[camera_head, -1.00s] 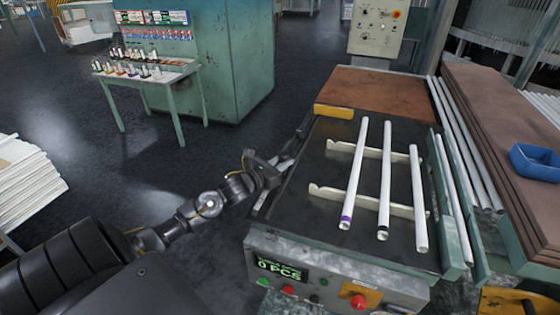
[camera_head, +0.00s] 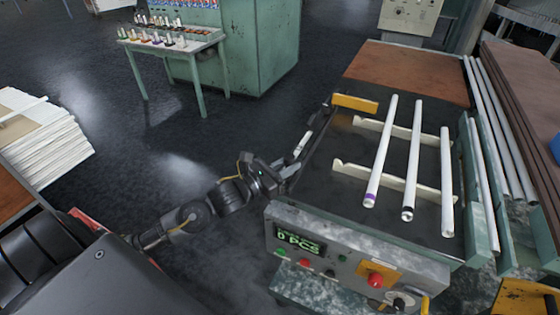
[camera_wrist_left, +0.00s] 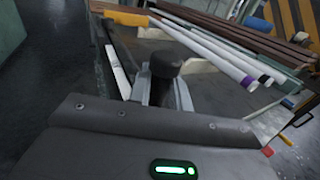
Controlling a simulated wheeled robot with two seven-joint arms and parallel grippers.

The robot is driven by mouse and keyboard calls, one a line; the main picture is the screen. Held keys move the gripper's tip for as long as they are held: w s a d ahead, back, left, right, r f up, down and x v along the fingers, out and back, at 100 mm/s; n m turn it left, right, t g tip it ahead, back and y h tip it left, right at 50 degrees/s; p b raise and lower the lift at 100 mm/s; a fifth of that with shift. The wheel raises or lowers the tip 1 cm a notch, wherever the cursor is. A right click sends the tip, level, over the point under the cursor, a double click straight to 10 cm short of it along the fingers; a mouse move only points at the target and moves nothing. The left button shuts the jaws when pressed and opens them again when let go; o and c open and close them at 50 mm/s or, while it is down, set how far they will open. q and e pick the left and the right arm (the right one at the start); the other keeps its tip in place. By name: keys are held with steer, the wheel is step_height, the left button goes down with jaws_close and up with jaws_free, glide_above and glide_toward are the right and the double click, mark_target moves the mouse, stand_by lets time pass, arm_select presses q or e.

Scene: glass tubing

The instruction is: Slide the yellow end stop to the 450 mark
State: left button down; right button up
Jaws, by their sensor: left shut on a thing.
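The yellow end stop (camera_head: 355,103) is a flat bar across the far left of the dark machine bed (camera_head: 345,200), with a gap to the brown board behind it. It also shows at the top of the left wrist view (camera_wrist_left: 125,17). My left gripper (camera_head: 288,170) is at the bed's left side, nearer the front than the stop. In the left wrist view its fingers (camera_wrist_left: 168,92) are shut on an upright black knob (camera_wrist_left: 165,66). A pale strip (camera_wrist_left: 118,72) runs along the side; its marks are too small to read. My right gripper is not in view.
Three white tubes (camera_head: 415,155) lie on two cream notched supports (camera_head: 395,182) on the bed. A control panel (camera_head: 345,255) with buttons fronts the bed. The brown board (camera_head: 410,70) lies behind the stop. A green table (camera_head: 175,42) stands back left.

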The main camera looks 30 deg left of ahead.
arm_select(q)
steer(key=c, duration=1.3)
jaws_free()
steer(key=shift+d, duration=0.15)
steer(key=shift+b+v, duration=1.7)
steer(key=shift+v, duration=3.75)
